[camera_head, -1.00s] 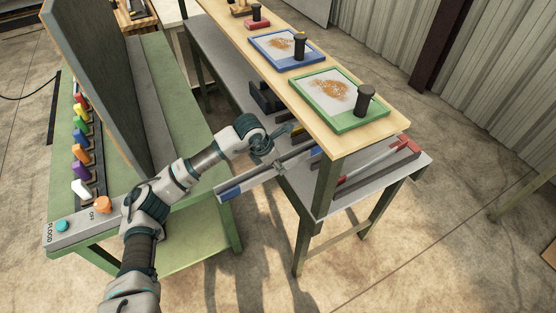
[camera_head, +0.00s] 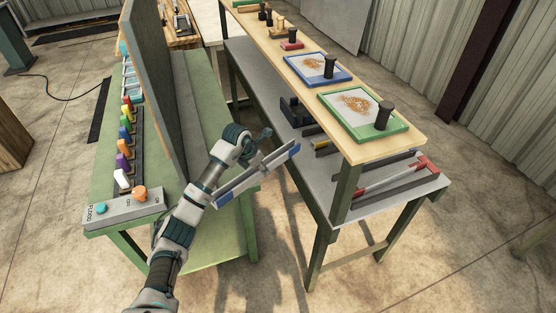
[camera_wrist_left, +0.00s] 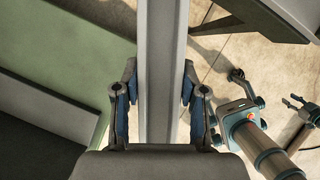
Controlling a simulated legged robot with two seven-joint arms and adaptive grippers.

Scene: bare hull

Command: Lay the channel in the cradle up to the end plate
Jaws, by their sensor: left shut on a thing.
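My left gripper (camera_wrist_left: 160,85) is shut on a long grey channel (camera_wrist_left: 160,30), with a blue-lined finger on each side. My left gripper (camera_head: 250,170) is partly hidden there. A grey strip (camera_head: 192,100) runs along the foot of a tall dark panel (camera_head: 150,80) on the green bench; I cannot tell if this is the cradle, nor pick out the end plate.
The green bench (camera_head: 225,225) carries a switch box (camera_head: 125,210) and a row of coloured blocks. The grey shelf (camera_head: 375,210) holds a red-ended bar (camera_head: 395,178) under a wooden top (camera_head: 400,146) with green and blue trays. Open floor lies between.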

